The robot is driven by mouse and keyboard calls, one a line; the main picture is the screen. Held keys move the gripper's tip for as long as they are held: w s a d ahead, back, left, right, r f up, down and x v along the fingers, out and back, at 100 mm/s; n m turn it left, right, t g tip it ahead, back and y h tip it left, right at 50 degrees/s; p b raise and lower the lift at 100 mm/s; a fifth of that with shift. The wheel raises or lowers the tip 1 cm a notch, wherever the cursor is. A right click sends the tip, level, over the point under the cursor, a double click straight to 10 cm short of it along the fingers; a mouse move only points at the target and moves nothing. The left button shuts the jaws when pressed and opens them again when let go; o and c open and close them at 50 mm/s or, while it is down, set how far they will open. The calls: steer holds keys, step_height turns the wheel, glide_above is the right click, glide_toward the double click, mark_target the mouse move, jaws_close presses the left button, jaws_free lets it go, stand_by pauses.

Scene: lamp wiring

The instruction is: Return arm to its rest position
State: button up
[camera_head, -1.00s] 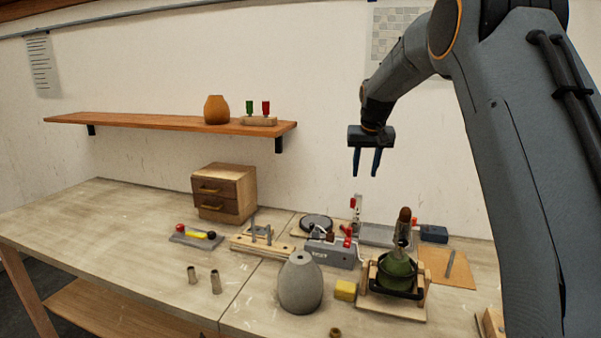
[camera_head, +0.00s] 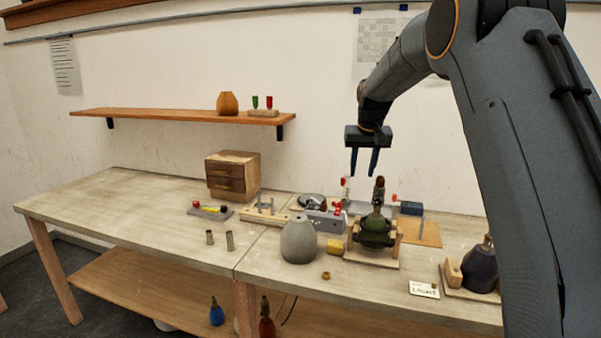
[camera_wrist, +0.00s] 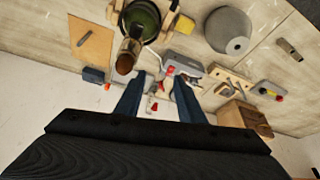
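My gripper (camera_head: 364,162) hangs in the air above the back of the workbench, its two blue fingers pointing down and apart with nothing between them. It also shows in the wrist view (camera_wrist: 158,92), open and empty. Below it, a green lamp body (camera_head: 375,232) with a brown top sits in a wooden cradle (camera_head: 372,261). The lamp body shows at the top of the wrist view (camera_wrist: 140,18), beyond the fingertips. A grey lamp base (camera_head: 298,241) stands left of the cradle. My arm reaches in from the right.
A yellow block (camera_head: 334,246) lies between the grey base and cradle. A grey fixture with red-handled clamps (camera_head: 326,222) stands behind. A drawer box (camera_head: 232,175) is at the back left; a dark lamp base (camera_head: 481,266) is at the right. The shelf (camera_head: 180,119) hangs on the wall.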

steer(key=s+f+g+b, duration=0.1)
steer(key=s+f+b, duration=0.2)
steer(key=s+f, duration=0.5)
steer(key=s+f+g+b, duration=0.1)
steer(key=s+f+b, duration=0.2)
steer(key=s+f, duration=0.6)
steer(key=s+f+g+b, duration=0.1)
steer(key=s+f+b, duration=0.3)
steer(key=s, duration=2.1)
step_height(320, 180, down, 4)
steer(key=shift+s+f+n+g, duration=0.2)
steer(key=shift+n+g, duration=0.1)
